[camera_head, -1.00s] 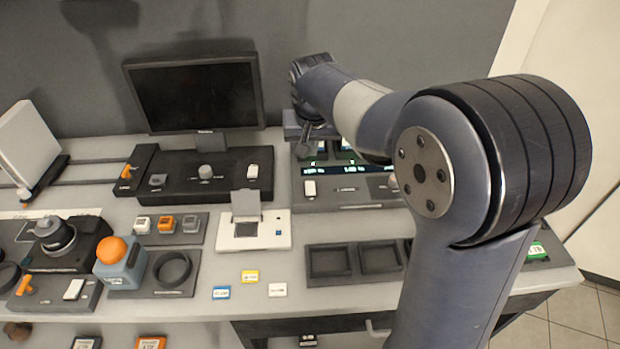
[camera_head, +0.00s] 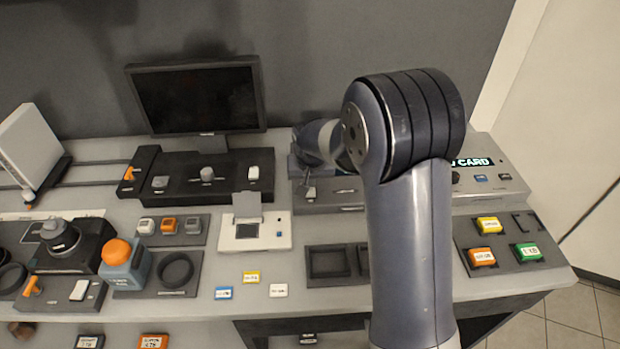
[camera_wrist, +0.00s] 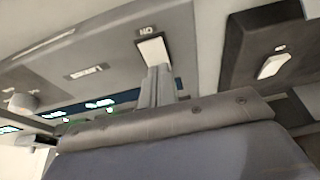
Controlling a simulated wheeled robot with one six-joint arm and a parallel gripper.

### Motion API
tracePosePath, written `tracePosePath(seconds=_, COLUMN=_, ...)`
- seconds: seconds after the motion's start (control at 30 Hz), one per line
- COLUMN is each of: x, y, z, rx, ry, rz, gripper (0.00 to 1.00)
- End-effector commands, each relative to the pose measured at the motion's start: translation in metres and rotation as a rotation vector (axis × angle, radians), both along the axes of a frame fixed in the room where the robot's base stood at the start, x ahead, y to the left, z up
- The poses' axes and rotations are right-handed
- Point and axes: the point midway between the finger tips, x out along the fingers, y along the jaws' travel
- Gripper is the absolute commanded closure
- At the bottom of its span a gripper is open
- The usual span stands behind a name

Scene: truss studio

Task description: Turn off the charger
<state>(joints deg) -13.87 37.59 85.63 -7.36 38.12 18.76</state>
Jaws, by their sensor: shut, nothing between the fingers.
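The charger (camera_head: 345,208) is the grey console at the back right of the bench, mostly hidden behind my arm. In the wrist view its panel (camera_wrist: 110,45) carries a white switch (camera_wrist: 152,48) with a small ON label beside it, and green-lit displays (camera_wrist: 98,106). My gripper (camera_wrist: 160,76) is shut and empty, its fingertips right at the edge of the white switch. I cannot tell whether they touch it. In the head view my gripper (camera_head: 311,192) is small and partly hidden at the charger's left end.
A dark console (camera_head: 225,190) with its own white switch (camera_head: 253,173) stands close left of the charger, under a monitor (camera_head: 195,95). A white card device (camera_head: 275,241) is in front.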

Motion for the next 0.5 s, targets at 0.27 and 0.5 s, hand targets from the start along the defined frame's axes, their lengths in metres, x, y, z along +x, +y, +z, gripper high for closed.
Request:
tracePosePath(seconds=0.27, x=0.0001, y=0.0, z=-0.0007, rx=0.0, ry=-0.001, rz=0.0, gripper=1.0)
tracePosePath(seconds=0.5, x=0.0025, y=0.0001, z=-0.005, rx=0.0, ry=0.0, rz=-0.001, gripper=1.0)
